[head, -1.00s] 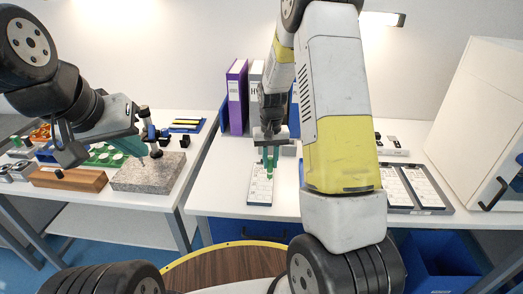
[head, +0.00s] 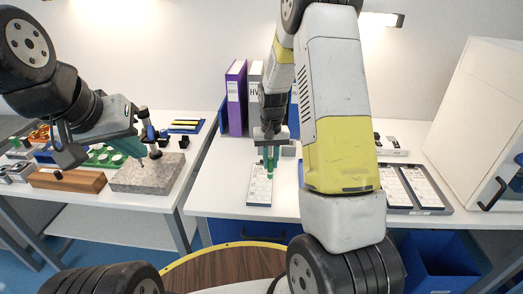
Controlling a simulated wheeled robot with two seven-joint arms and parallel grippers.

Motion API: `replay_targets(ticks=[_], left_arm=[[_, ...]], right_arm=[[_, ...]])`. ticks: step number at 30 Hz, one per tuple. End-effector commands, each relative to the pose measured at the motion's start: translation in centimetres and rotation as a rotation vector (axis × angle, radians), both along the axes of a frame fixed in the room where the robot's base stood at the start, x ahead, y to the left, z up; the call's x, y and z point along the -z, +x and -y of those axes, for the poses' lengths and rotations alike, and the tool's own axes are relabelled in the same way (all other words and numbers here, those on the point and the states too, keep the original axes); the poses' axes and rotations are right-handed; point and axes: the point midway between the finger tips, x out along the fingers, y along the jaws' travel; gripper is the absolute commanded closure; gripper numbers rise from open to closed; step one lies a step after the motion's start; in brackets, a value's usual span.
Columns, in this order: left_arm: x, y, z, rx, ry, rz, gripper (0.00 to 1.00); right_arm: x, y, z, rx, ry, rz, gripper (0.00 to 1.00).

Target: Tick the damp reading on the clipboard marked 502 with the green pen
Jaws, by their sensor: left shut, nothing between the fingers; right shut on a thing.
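A white clipboard (head: 258,192) with printed rows lies on the middle table. Its number is too small to read. My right gripper (head: 270,163) points down over the upper part of the clipboard and is shut on a slim green thing, likely the green pen, that blends with its green fingers. I cannot tell whether the tip touches the sheet. My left gripper (head: 144,153) is shut and empty, above the granite block (head: 148,176) on the left table.
Binders (head: 237,97) stand behind the clipboard. A dark tray (head: 430,207) with white sheets lies right of my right arm, beside a white cabinet (head: 478,115). A wooden block (head: 68,180) and small instruments crowd the left table. The table left of the clipboard is clear.

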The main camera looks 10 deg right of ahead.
Motion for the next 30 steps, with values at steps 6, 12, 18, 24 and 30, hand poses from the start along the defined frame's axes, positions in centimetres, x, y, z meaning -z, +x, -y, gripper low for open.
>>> replay_targets(ticks=[6, 12, 18, 24, 30], left_arm=[[0.0, 0.0, 0.0, 0.000, 0.000, 0.000, 1.00], [0.0, 0.0, 0.0, 0.000, 0.000, 0.000, 1.00], [0.0, 0.0, 0.0, 0.000, 0.000, 0.000, 1.00], [0.0, 0.0, 0.0, 0.000, 0.000, 0.000, 1.00], [0.0, 0.0, 0.0, 0.000, 0.000, 0.000, 1.00]], right_arm=[[-0.8, 0.0, 0.0, 0.000, 0.000, 0.001, 1.00], [-2.1, 0.0, 0.0, 0.000, 0.000, 0.002, 1.00], [-3.2, 0.1, 0.0, 0.000, 0.000, 0.002, 1.00], [-4.5, 0.0, 0.0, -0.001, 0.001, 0.002, 1.00], [-5.6, 0.0, 0.0, -0.001, 0.001, 0.002, 1.00]])
